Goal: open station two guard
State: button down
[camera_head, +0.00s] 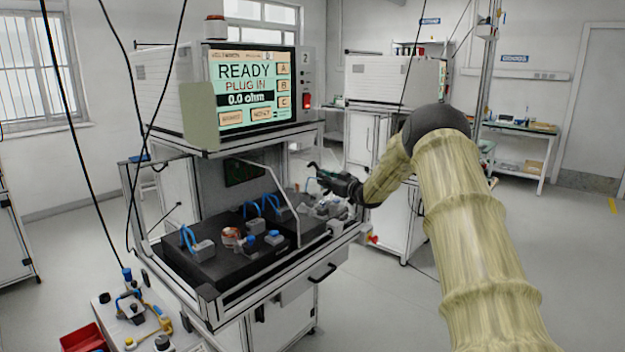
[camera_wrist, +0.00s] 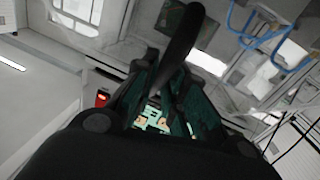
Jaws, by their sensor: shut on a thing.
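The station two test bench (camera_head: 216,292) stands left of centre, with a "2" beside its screen (camera_head: 250,85). The guard is clear and hard to make out; a pale bent frame edge (camera_head: 283,184) shows over the right part of the bench opening. My gripper (camera_head: 317,174) is at the right of that opening, below the screen. In the wrist view its green-black fingers (camera_wrist: 172,100) are closed around a dark bar (camera_wrist: 182,42), which looks like the guard handle. The exact contact is hidden.
A black fixture bed (camera_head: 240,262) with blue-handled clamps and a copper-coloured stator (camera_head: 230,237) lies inside the bench. Cables hang at the left. A small side table (camera_head: 118,338) with tools and a red bin (camera_head: 84,338) stands front left. Floor at right is clear.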

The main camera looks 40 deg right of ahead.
jog(key=shift+d+r, duration=0.2)
jog(key=shift+d, duration=0.05)
jog(key=c, duration=1.8)
grip_release()
jog(key=o, duration=0.3)
jog(key=shift+d+f, duration=0.1)
jog(key=shift+o, duration=0.2)
jog(key=shift+d+f, duration=0.1)
jog(key=shift+s+a, duration=0.15)
jog(key=shift+a, duration=0.05)
jog(key=shift+s, duration=0.35)
jog(key=s+d, duration=0.1)
jog(key=s, duration=1)
jog(key=shift+d, duration=0.25)
jog(key=shift+f, duration=0.1)
